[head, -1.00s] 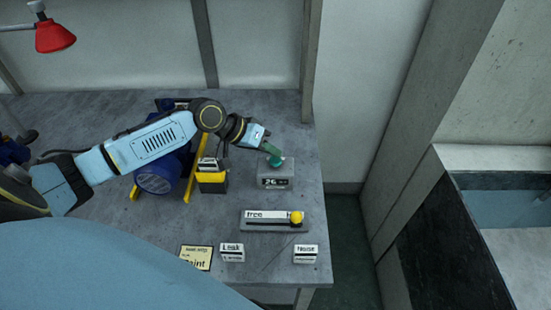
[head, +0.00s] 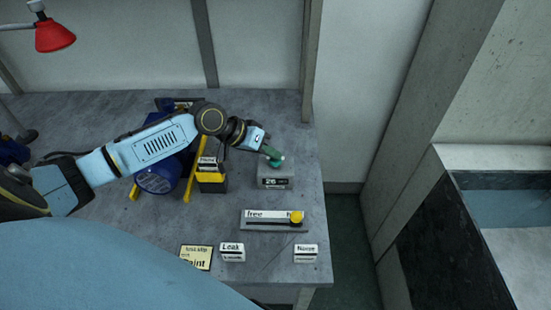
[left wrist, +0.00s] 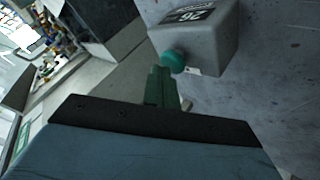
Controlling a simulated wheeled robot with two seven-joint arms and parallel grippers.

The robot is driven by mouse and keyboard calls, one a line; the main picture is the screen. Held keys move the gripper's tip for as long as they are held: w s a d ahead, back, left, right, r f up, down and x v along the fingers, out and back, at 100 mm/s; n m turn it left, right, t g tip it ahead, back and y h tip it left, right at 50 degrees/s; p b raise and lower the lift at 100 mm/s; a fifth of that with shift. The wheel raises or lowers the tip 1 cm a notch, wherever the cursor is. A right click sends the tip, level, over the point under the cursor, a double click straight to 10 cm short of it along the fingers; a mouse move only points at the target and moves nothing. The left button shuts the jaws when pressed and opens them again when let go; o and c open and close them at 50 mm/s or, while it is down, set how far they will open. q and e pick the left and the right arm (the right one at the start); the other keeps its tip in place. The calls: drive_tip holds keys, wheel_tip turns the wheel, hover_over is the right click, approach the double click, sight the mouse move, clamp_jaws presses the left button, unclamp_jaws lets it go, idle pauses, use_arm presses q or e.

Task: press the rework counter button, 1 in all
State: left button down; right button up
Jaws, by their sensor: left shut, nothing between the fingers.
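The counter is a grey box (head: 275,175) with a small dark display reading 26, on the right part of the bench. A round green button (head: 277,162) sits on its top. My left gripper (head: 270,152) is shut and empty, its green fingertips right at the button. In the left wrist view the fingertips (left wrist: 160,78) are beside the teal button (left wrist: 173,61) of the grey box (left wrist: 205,40). I cannot tell whether they touch it. My right gripper is not in view.
A slider plate (head: 262,226) with a yellow knob lies in front of the counter. Labelled blocks "Leak" (head: 232,252) and "Noise" (head: 305,253) and a yellow card (head: 196,258) lie near the front edge. A blue pump (head: 158,178) and a yellow-black holder (head: 211,180) stand left.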

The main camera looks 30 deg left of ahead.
sight(271, 161)
use_arm(q)
drive_tip(key=shift+f, duration=0.4)
drive_tip(key=shift+r, duration=0.15)
idle(0.4)
drive_tip(key=shift+r+p, duration=0.95)
drive_tip(key=shift+p, duration=0.1)
wheel_tip(271, 161, up, 5)
drive_tip(key=p, duration=0.5)
drive_tip(key=shift+s, duration=0.1)
idle(0.3)
